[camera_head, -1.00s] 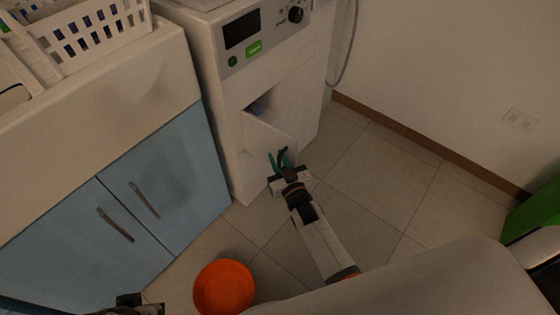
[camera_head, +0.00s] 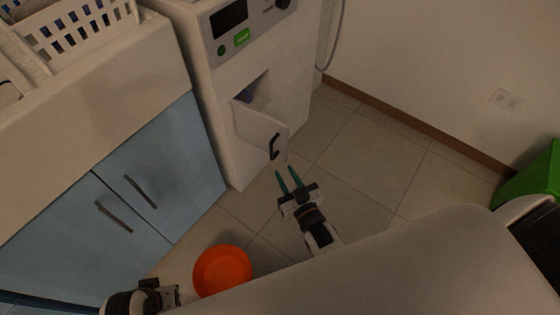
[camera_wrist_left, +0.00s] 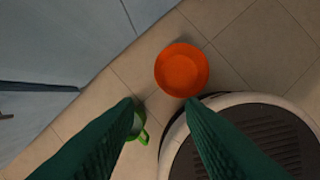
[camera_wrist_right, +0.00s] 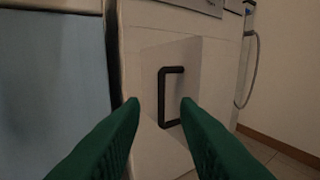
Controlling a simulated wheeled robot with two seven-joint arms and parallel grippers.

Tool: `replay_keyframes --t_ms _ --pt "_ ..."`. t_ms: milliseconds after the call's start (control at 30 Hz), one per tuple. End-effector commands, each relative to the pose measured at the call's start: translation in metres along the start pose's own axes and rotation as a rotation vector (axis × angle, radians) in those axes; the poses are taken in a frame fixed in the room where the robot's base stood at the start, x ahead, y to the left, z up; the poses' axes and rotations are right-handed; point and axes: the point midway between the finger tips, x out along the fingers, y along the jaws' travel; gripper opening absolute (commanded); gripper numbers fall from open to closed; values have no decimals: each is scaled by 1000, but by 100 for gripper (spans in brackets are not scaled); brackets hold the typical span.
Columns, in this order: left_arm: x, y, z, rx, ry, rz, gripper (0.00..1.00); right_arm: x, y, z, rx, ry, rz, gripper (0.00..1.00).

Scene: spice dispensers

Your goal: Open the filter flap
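The filter flap (camera_head: 258,133) is on the front of the white machine (camera_head: 215,100). In the head view it is swung out, with a dark opening (camera_head: 252,92) behind its upper edge. Its black handle (camera_head: 275,147) faces outward. My right gripper (camera_head: 288,180) is open and empty, a little below and in front of the handle, not touching it. In the right wrist view the flap's handle (camera_wrist_right: 170,97) shows ahead between the two green fingers (camera_wrist_right: 160,112). My left gripper (camera_wrist_left: 160,108) is open and empty, low near the floor; the head view shows only part of its arm.
An orange bowl (camera_head: 222,270) sits on the tiled floor. A green cup-like item (camera_wrist_left: 138,125) is partly hidden by a left finger. Blue cabinets (camera_head: 170,170) with a white basket (camera_head: 75,30) on top stand left. Floor right of the machine is clear.

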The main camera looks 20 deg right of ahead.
Motion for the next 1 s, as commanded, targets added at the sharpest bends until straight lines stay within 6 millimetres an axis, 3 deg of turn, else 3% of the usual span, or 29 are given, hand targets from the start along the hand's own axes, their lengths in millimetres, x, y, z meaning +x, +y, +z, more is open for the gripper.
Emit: replay_keyframes --t_ms 367,533,667,900,1000 --pt "5 0 -1 0 2 -1 36 -9 0 0 0 -1 0 28" --pt "5 -1 4 1 -27 -1 36 -9 -4 -2 89 -6 -3 4" --pt "-3 -3 24 4 -134 -4 36 -8 -15 -8 442 -19 -9 0" --pt "-37 -7 63 9 -362 -10 36 -8 -26 -14 1258 -5 6 0" --pt "-49 -7 72 10 -419 -12 36 -9 -26 -15 1467 11 8 0"
